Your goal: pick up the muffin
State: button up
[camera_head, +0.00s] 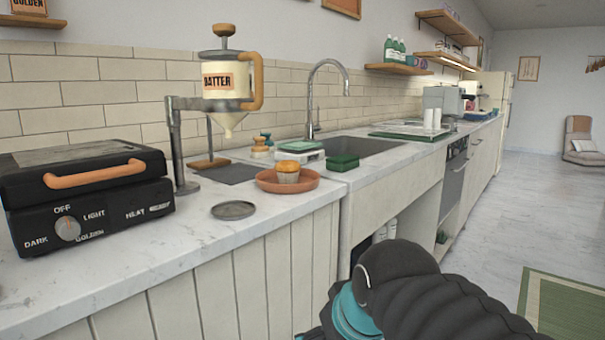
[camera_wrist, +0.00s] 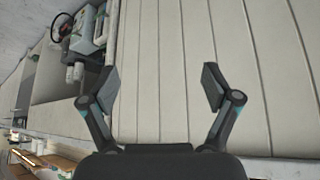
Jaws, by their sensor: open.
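The muffin (camera_head: 287,173) has an orange-brown top and a pale wrapper. It sits upright on a round terracotta plate (camera_head: 264,183) near the counter's front edge in the head view. My gripper (camera_wrist: 158,85) shows in the wrist view with its two fingers wide apart and nothing between them. Behind the fingers is the pale panelled cabinet front (camera_wrist: 165,40). The muffin is not seen in the wrist view. In the head view only my dark arm shows, low at the right and below the counter top; the fingers are out of sight there.
A black waffle maker (camera_head: 90,190) stands at the left. A dark round disc (camera_head: 233,210) lies in front. A scale (camera_head: 300,152), green sponge (camera_head: 342,162) and sink (camera_head: 375,148) are behind and right.

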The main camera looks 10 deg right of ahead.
aim_at(292, 167)
jog(key=w+d+r+n+t+y+b, duration=0.25)
jog(key=w+r+n+t+b, duration=0.25)
jog(key=w+r, duration=1.8)
jog(key=shift+h, duration=0.45)
jog(key=x, duration=0.6)
jog(key=shift+w+r, duration=0.2)
jog(key=shift+w, duration=0.25)
jog(key=shift+x, duration=2.8)
jog(key=shift+s, duration=0.1)
jog(key=shift+c, duration=0.2)
jog(key=c, duration=1.2)
